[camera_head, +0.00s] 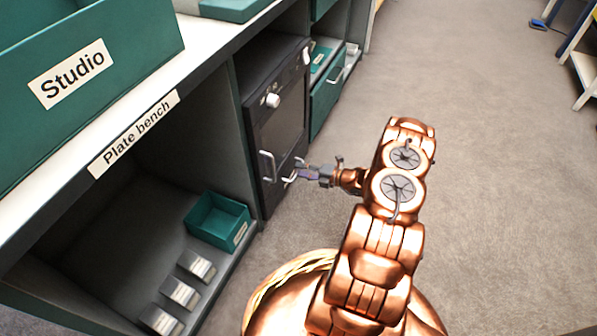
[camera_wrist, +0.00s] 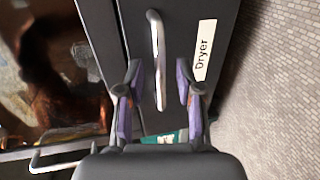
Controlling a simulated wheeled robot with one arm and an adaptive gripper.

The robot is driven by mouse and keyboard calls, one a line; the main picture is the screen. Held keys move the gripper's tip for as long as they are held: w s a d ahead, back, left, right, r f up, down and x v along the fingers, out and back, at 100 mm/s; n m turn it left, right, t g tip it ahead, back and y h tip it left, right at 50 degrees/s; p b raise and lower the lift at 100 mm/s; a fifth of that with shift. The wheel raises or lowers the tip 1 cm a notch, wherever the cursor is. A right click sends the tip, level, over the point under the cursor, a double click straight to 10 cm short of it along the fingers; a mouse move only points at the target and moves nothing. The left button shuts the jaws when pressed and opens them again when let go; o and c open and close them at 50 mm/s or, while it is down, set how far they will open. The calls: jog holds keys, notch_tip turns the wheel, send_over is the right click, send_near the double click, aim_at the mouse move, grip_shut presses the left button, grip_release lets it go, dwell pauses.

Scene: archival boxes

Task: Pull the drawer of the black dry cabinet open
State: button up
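The black dry cabinet (camera_head: 279,125) stands under the bench, with a glass door and a drawer below it. The drawer front (camera_wrist: 195,20) bears a "Dryer" label (camera_wrist: 204,50) and looks shut. Its pale bar handle (camera_wrist: 155,40) runs up the wrist view; the handle also shows in the head view (camera_head: 290,179). My gripper (camera_head: 303,172) is at the drawer front. In the wrist view my gripper (camera_wrist: 160,80) is open, with one purple-padded finger on each side of the handle's lower part. No finger visibly touches the handle; the exact depth is hard to tell.
The door's own handle (camera_head: 267,166) is close to the left of my gripper. A green bin (camera_head: 217,218) and several metal blocks (camera_head: 180,292) sit in the open bay. Green drawers (camera_head: 326,93) are beyond the cabinet. The carpet (camera_head: 480,150) to the right is clear.

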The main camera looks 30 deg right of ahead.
jog(key=shift+x, duration=0.9)
grip_shut()
